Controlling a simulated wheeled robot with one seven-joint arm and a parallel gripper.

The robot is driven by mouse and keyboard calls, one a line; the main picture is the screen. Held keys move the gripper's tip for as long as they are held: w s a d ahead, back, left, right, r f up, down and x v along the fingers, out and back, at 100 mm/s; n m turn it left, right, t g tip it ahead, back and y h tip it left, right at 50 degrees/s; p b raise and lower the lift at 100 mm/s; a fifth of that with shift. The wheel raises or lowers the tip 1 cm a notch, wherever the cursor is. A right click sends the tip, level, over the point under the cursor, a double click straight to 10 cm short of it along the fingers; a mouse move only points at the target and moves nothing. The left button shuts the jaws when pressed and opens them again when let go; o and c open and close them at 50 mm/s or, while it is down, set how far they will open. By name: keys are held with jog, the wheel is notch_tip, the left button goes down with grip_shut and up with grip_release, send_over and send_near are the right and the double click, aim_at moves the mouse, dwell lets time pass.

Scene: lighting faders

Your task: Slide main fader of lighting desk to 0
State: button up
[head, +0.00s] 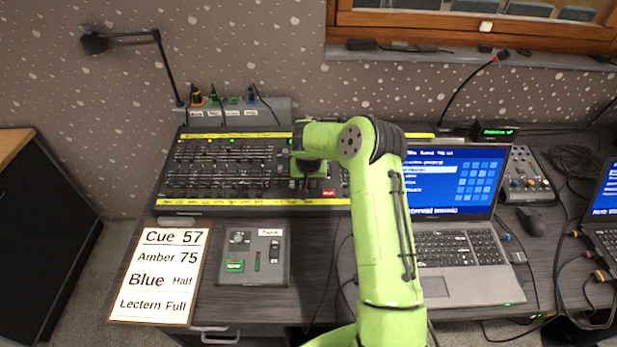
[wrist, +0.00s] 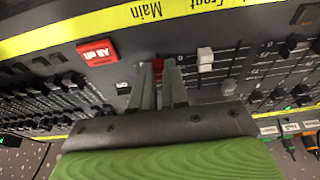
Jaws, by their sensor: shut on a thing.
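The lighting desk (head: 222,134) is a long black console with yellow label strips. It lies along the back of the table. In the wrist view the "Main" label (wrist: 147,12) on the yellow strip reads at the top. Just below it, a red fader cap (wrist: 158,65) sits between the fingertips of my gripper (wrist: 158,76). My gripper is shut on this cap, near the yellow-strip end of the desk; its slot is mostly hidden by the fingers. In the head view my gripper (head: 308,180) is over the desk's right part, and the fader is hidden.
A white fader cap (wrist: 205,58) stands just right of my fingers, and a red button (wrist: 97,52) is to their left. A laptop (head: 455,265) stands right of my arm. A small grey control box (head: 252,273) and a cue card (head: 160,275) lie in front of the desk.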

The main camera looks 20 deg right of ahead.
jog(key=shift+s+a, duration=0.15)
jog(key=shift+s, duration=0.05)
jog(key=o, duration=0.5)
jog(key=shift+c, duration=0.2)
jog(key=shift+r, duration=0.1)
jog(key=shift+r+p, duration=0.8)
jog(key=shift+r, duration=0.45)
jog(key=shift+f, duration=0.1)
jog(key=p+v, duration=0.1)
jog(key=v, duration=1.4)
jog(key=shift+s+r+p, duration=0.25)
jog(key=shift+r+p, duration=0.1)
jog(key=shift+a, duration=0.1)
